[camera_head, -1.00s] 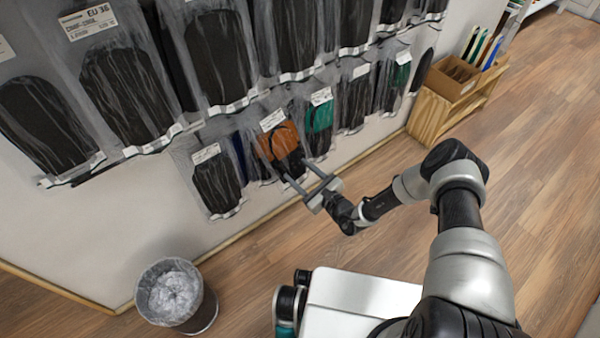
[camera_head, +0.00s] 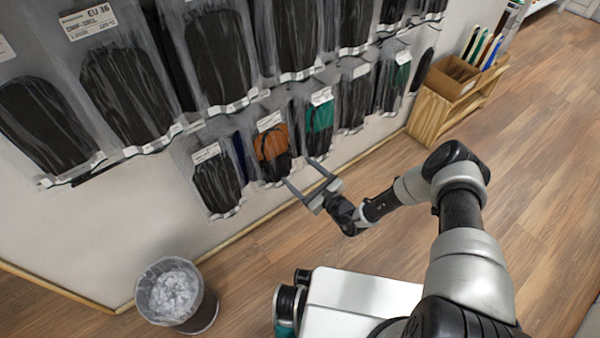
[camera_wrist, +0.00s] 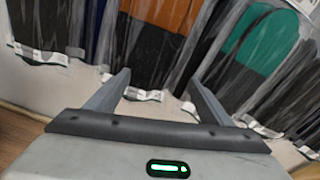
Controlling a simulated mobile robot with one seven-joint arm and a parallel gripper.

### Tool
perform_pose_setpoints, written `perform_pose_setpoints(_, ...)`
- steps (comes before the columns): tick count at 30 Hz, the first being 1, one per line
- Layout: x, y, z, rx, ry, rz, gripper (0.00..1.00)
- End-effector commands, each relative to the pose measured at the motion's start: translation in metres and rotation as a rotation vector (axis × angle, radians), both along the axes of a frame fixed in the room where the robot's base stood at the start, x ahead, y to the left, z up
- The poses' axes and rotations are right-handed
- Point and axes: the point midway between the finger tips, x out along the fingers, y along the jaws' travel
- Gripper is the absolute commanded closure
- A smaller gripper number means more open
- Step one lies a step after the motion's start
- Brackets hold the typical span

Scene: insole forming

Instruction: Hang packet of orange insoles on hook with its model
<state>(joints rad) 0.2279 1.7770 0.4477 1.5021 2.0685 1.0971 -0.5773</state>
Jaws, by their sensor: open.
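The packet of orange insoles (camera_head: 272,150) hangs in the lower row on the wall, its upper part orange and its lower part black, with a white label on top. It also shows in the wrist view (camera_wrist: 160,22), beyond the fingers. My gripper (camera_head: 304,173) is open and empty, just in front of and below this packet, to its right. In the wrist view my gripper (camera_wrist: 160,85) has its two fingers spread apart with nothing between them. The packet appears clear of the fingers. The hook behind the packet is too small to make out.
A green packet (camera_head: 319,125) hangs right of the orange one, and a black packet (camera_head: 217,184) hangs left. Larger black packets (camera_head: 130,90) fill the row above. A waste bin (camera_head: 177,296) stands on the floor at lower left. A wooden shelf (camera_head: 432,115) stands at the right.

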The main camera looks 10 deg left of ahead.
Motion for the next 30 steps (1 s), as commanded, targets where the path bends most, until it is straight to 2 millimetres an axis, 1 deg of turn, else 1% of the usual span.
perform_pose_setpoints(5, -0.016, -0.021, 0.006, 0.0, 0.004, -0.003, 0.26)
perform_pose_setpoints(15, -0.069, -0.086, 0.018, 0.0, 0.003, -0.004, 0.26)
perform_pose_setpoints(18, -0.082, -0.102, 0.02, 0.001, 0.003, -0.004, 0.26)
perform_pose_setpoints(21, -0.093, -0.115, 0.022, 0.001, 0.001, -0.003, 0.26)
perform_pose_setpoints(24, -0.101, -0.124, 0.023, 0.001, 0.001, -0.002, 0.26)
perform_pose_setpoints(30, -0.107, -0.131, 0.024, 0.001, -0.001, 0.0, 0.26)
